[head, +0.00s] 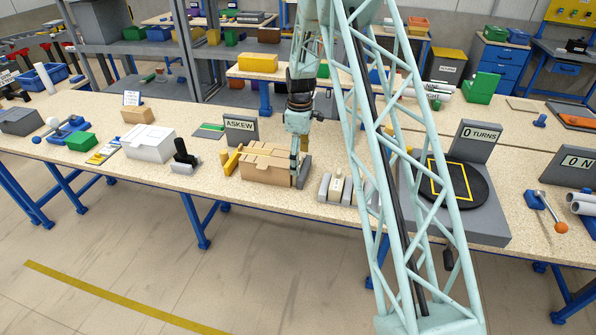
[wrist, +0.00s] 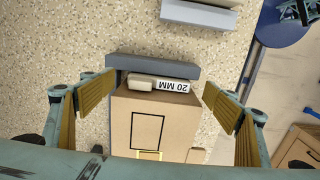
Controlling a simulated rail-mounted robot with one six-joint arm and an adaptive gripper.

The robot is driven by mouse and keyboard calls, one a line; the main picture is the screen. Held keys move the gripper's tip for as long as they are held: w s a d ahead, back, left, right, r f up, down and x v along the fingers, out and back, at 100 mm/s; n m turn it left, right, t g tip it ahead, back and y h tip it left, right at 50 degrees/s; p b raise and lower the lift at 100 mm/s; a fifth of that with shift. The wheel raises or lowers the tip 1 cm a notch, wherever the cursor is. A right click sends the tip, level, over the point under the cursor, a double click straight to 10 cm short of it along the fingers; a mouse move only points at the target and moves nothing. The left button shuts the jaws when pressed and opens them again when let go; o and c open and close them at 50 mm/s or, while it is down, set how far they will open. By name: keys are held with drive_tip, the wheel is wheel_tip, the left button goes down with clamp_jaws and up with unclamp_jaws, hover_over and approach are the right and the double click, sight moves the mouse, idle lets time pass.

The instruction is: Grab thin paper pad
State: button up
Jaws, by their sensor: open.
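My gripper (head: 297,172) points down at the right end of a tan cardboard box (head: 262,168) on the bench. In the wrist view my gripper (wrist: 160,88) is open, with one yellow-padded finger on each side of the box end. Between the box (wrist: 180,120) and a grey bar (wrist: 150,66) lies a narrow beige piece (wrist: 140,84) beside a white label reading 20 MM (wrist: 173,86). I cannot tell for sure whether this beige piece is the thin paper pad. Nothing is seen held between the fingers.
A sign reading ASKEW (head: 240,129) stands behind the box. Grey blocks (head: 325,186) stand to its right, near the bench's front edge. A black turntable (head: 453,188) is farther right, partly behind my lattice structure. A white box (head: 149,143) and black-handled tool (head: 184,158) stand left.

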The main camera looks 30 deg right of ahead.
drive_tip(key=shift+f, duration=0.95)
drive_tip(key=shift+c, duration=0.9)
drive_tip(key=c, duration=0.8)
